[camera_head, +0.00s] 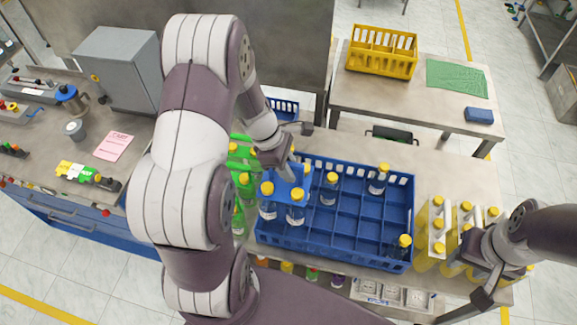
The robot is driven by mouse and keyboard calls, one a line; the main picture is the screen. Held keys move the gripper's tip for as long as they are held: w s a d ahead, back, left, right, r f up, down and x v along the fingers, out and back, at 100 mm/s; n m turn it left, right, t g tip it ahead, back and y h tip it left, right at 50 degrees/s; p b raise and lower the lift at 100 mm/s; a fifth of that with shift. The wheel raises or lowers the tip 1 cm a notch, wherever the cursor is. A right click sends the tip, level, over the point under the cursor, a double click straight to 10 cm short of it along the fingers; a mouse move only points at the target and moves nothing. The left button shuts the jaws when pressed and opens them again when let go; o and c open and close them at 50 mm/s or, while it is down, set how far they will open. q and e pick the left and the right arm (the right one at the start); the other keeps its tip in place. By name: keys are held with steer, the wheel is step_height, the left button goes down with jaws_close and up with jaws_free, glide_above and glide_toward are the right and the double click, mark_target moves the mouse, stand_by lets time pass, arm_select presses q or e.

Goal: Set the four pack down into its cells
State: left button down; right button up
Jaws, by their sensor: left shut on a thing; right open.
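My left gripper (287,172) is shut on the four pack (294,191), a blue carrier with yellow-capped bottles. The pack is at the left end of the blue crate (345,262), over or in its cells; I cannot tell how deep the bottles sit. My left arm hides part of the crate's left side. Single yellow-capped bottles stand in other cells: one (331,188) near the pack, one (378,180) at the back right and one (400,246) at the front right. My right gripper (480,286) is open at the right, by the yellow-capped bottles there.
Several yellow-capped bottles (438,222) stand in packs right of the crate. Green crates (240,150) with bottles are partly behind my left arm. A yellow crate (381,66) stands on the back table. Many middle and right cells of the blue crate are empty.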

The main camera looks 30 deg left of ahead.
mark_target(270, 178)
arm_select(q)
step_height(270, 178, down, 10)
steer(key=b, duration=0.8)
steer(key=shift+f+b, duration=1.15)
steer(key=shift+f, duration=0.15)
steer(key=c, duration=0.9)
jaws_free()
steer(key=shift+s, duration=0.1)
steer(key=v, duration=1.2)
steer(key=shift+r, duration=0.35)
steer(key=shift+s, duration=0.1)
